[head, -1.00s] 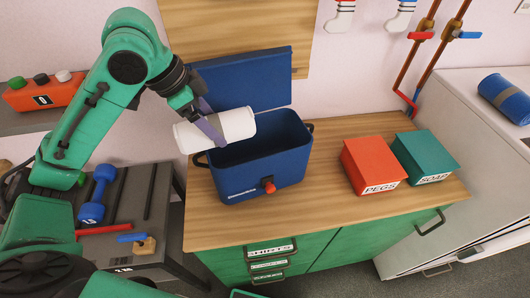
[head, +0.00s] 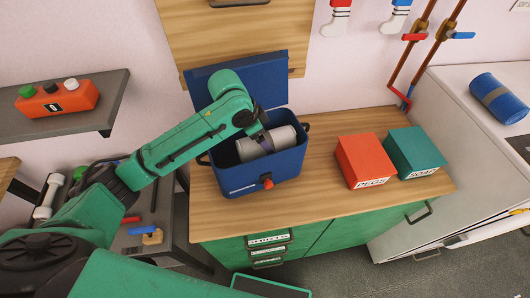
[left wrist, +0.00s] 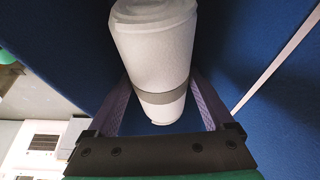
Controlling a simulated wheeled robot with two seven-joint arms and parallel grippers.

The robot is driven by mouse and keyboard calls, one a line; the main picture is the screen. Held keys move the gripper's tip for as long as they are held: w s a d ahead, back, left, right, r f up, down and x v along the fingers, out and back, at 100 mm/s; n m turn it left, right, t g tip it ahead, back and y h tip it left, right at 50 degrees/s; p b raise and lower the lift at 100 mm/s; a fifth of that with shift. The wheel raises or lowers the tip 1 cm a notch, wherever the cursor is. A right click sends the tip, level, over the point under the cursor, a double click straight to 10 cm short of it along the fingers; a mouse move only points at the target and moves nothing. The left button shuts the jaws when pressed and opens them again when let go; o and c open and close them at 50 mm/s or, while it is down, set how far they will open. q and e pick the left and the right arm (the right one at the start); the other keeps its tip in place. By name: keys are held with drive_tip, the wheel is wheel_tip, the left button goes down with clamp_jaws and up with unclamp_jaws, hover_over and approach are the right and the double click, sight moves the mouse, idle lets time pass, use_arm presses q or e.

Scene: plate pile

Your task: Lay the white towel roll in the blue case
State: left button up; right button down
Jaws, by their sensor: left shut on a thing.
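The white towel roll (head: 280,141) with a grey band lies at the mouth of the open blue case (head: 262,181), within its walls. It fills the middle of the left wrist view (left wrist: 155,50), with blue case surfaces around it. My left gripper (head: 265,143) is shut on the roll, with one finger on each side of it near the band (left wrist: 160,98). My forearm hides part of the case's left side. I cannot tell whether the roll touches the case floor. My right gripper is not in view.
The blue lid (head: 265,78) stands open behind the case. A red pegs box (head: 363,160) and a green soap box (head: 413,152) stand to its right on the wooden counter (head: 320,190). A blue roll (head: 498,98) lies on the white surface at far right.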

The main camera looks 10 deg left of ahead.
sight(249, 142)
use_arm(q)
wheel_tip(249, 142, down, 8)
drive_tip(key=shift+r+p, duration=0.15)
drive_tip(key=shift+p, duration=0.35)
drive_tip(key=o, duration=1.3)
drive_tip(key=b+v, duration=0.1)
drive_tip(key=v, duration=1.1)
drive_tip(key=shift+d+r, duration=0.1)
drive_tip(key=shift+d, duration=0.05)
